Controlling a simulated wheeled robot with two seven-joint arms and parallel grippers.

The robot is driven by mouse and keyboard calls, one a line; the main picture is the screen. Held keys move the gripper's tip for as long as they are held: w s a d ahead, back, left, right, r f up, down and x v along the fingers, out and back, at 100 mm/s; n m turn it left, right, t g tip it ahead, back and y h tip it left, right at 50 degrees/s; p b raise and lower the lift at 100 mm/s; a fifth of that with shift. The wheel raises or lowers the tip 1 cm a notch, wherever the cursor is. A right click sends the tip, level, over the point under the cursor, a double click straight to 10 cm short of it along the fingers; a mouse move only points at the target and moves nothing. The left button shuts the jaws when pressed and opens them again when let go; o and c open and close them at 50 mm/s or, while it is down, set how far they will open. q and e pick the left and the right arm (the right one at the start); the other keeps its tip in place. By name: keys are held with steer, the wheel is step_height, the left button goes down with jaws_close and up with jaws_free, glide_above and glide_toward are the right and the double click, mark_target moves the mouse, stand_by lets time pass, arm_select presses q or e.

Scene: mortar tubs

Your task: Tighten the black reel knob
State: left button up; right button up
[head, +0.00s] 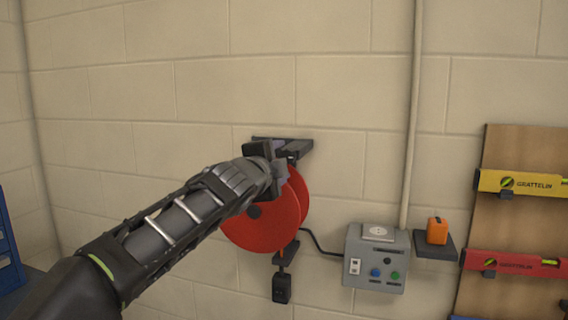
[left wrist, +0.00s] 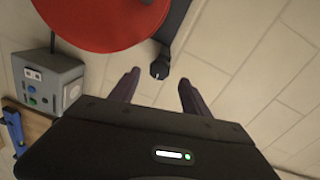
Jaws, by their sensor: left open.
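The red reel (head: 262,228) hangs on a black bracket (head: 298,148) on the wall. It also shows at the top of the left wrist view (left wrist: 100,22). The small black knob (left wrist: 160,69) with a pale mark sits on the dark bracket arm beside the reel's edge in that view. In the head view my gripper hides the knob. My left gripper (head: 274,162) is at the upper part of the reel. In the left wrist view its two fingers (left wrist: 159,88) are open, with the knob just beyond the gap between their tips. I cannot tell whether they touch it.
A grey control box (head: 376,258) with a socket and buttons is right of the reel, joined by a black cable. An orange item (head: 437,231) sits on a small shelf. Yellow (head: 520,184) and red (head: 515,263) levels hang on a wooden board. The wall left of the reel is bare.

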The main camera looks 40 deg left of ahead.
arm_select(q)
steer(key=v, duration=0.3)
steer(key=shift+s, duration=0.15)
steer(key=shift+d, duration=0.1)
stand_by(0.4)
